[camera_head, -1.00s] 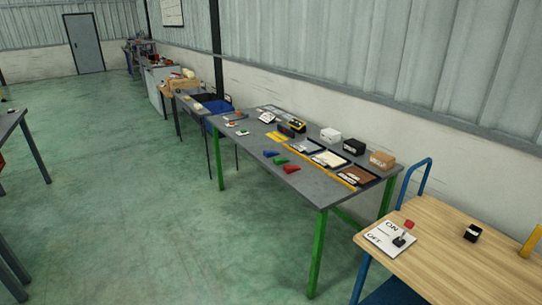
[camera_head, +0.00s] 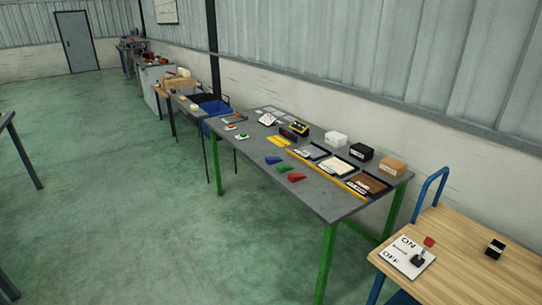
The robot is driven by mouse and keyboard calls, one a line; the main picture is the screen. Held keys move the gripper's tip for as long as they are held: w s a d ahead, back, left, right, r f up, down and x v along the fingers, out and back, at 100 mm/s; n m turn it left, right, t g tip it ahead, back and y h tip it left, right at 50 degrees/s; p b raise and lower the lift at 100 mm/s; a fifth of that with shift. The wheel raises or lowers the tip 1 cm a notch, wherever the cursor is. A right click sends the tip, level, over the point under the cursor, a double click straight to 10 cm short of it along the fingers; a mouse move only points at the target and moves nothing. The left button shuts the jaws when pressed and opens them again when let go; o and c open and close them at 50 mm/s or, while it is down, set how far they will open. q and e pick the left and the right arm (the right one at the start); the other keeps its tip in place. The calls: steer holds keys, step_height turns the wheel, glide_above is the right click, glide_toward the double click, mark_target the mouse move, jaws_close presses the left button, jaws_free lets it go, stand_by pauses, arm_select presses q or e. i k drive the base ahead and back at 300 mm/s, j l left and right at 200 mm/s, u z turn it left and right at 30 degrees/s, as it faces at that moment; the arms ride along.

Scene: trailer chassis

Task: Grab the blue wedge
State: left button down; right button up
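The blue wedge (camera_head: 273,160) lies on the grey tabletop of the green-legged table (camera_head: 322,203), near its front edge. A green wedge (camera_head: 284,168) and a red wedge (camera_head: 296,177) lie beside it in a row toward the near right. Neither of my grippers shows in the head view.
Trays, white, black and brown boxes (camera_head: 392,167) and a yellow strip (camera_head: 335,179) sit behind the wedges. A wooden-topped trolley (camera_head: 452,262) with an ON/OFF switch board (camera_head: 402,257) stands at the near right. The green floor (camera_head: 130,220) in front of the table is clear.

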mark_target(270, 160)
steer(key=i+j, duration=0.2)
steer(key=i, duration=0.25)
steer(key=i+j, duration=0.25)
steer(key=i, duration=0.15)
steer(key=i+j+z, duration=0.1)
steer(key=i, duration=0.35)
steer(key=j, duration=0.1)
